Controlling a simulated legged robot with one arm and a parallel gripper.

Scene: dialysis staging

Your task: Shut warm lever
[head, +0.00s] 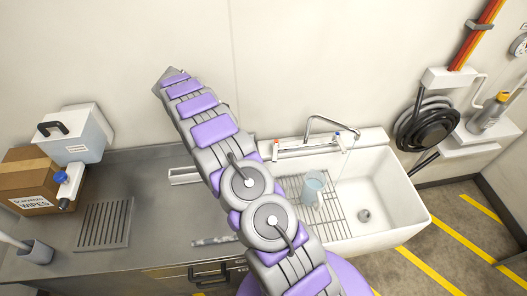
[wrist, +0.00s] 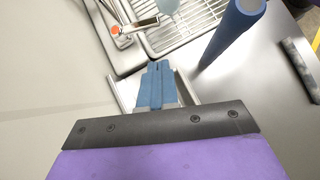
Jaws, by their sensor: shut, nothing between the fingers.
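The warm lever, with an orange-red mark (head: 276,147), is at the left end of the tap bar behind the white sink. In the wrist view, the orange-marked lever (wrist: 116,31) is at the upper left, with a metal bar stretching right from it. A blue-marked lever (head: 338,135) is at the tap's right end. My gripper (wrist: 156,68) shows blue fingers held together and empty, apart from the warm lever and below it in the picture. In the head view my arm hides the gripper.
The white sink (head: 391,190) holds a wire rack and a bluish cup (head: 313,184). A blue rod (wrist: 232,32) stands right of my fingers in the wrist view. Counter middle is partly clear.

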